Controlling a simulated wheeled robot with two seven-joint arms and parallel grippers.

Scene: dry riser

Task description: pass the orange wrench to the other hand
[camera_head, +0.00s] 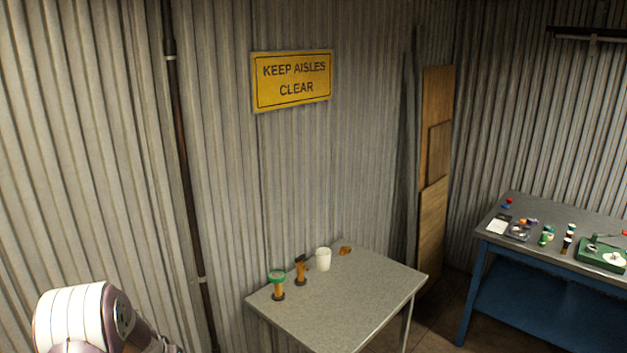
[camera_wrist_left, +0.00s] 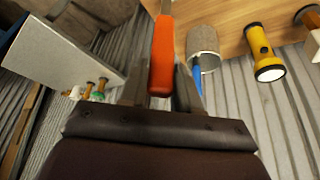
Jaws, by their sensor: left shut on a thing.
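The orange wrench (camera_wrist_left: 161,60) is in the left wrist view, its orange handle held between the two fingers of my left gripper (camera_wrist_left: 160,88). The handle points up in that view and its far end runs out of the top edge. My left gripper is shut on it. In the head view only part of my left arm shows at the lower left; the left gripper and the wrench are out of that picture. My right gripper is in neither view.
In the left wrist view a grey cup (camera_wrist_left: 203,42) with a blue item and a yellow flashlight (camera_wrist_left: 263,55) are close by on a wooden surface (camera_wrist_left: 235,18). In the head view a grey table (camera_head: 345,300) holds a white cup (camera_head: 323,259); a blue workbench (camera_head: 525,285) stands right.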

